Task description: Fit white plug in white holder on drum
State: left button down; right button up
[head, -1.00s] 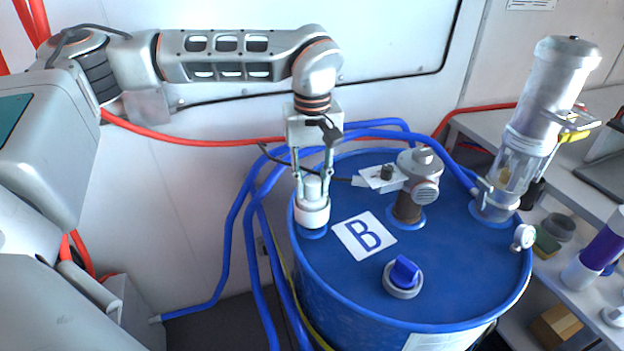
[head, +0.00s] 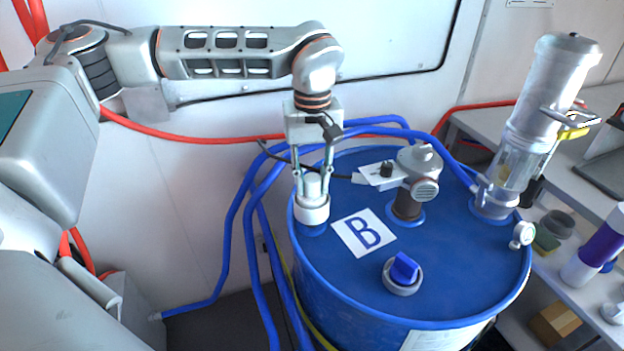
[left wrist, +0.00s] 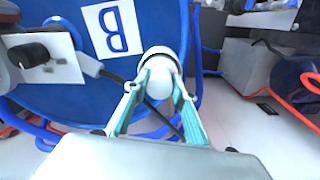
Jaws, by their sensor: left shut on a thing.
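My left gripper (head: 313,177) points down over the left edge of the blue drum (head: 340,280). It is shut on the white plug (head: 313,187), which stands upright between the fingers. The plug is at the white holder (head: 312,213), a ring on the drum top, and its lower end is hidden by the holder's wall. In the left wrist view the plug (left wrist: 160,84) sits between the two teal fingers, with the holder (left wrist: 158,54) around its far end. I cannot tell how deep the plug is. My right gripper is out of view.
A pump head (head: 418,185) with a cable stands right of the holder. A grey holder with a blue plug (head: 404,270) is near the front. A tall clear cylinder (head: 525,140) rises at the drum's right. Blue hoses (head: 240,210) run along the left.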

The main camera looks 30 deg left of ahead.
pick_arm(q)
jog(key=c, duration=2)
grip_release()
jog(key=shift+o, duration=0.2)
notch_tip(320, 180, up, 11)
